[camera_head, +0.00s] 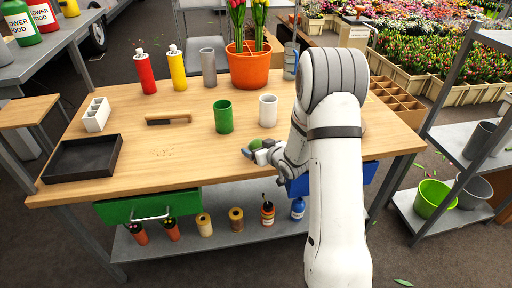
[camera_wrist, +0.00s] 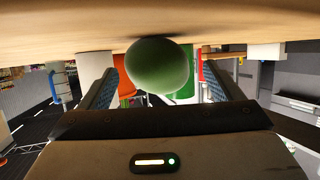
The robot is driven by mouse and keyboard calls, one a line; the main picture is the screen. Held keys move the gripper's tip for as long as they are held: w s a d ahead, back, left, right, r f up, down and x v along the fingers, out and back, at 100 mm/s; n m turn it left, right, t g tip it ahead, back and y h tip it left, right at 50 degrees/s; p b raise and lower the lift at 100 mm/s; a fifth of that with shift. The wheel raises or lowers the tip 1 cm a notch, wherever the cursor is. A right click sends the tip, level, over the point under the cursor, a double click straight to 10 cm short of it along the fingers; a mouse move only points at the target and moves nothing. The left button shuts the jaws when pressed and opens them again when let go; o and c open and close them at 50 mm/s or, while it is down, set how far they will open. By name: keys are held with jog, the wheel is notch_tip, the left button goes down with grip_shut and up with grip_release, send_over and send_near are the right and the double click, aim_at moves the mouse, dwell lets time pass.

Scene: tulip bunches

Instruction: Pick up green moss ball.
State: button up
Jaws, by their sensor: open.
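The green moss ball (camera_wrist: 158,65) shows large in the wrist view, between the two fingers of my gripper (camera_wrist: 165,88). In that view the fingers stand apart on either side of it, and whether they touch it cannot be told. In the head view the moss ball (camera_head: 284,143) is a small green patch on the wooden table, partly hidden by my gripper (camera_head: 262,151). My gripper is open, low over the table near its front edge.
A green cup (camera_head: 223,116) and a white cup (camera_head: 268,110) stand just behind my gripper. An orange pot (camera_head: 249,68) with tulips stands farther back. A brush (camera_head: 168,119), a white holder (camera_head: 96,115) and a black tray (camera_head: 84,158) lie left.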

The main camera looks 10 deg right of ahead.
aim_at(255, 145)
jog(key=x, duration=0.4)
jog(key=shift+d+f, duration=0.2)
jog(key=shift+c, duration=0.4)
jog(key=c, duration=1)
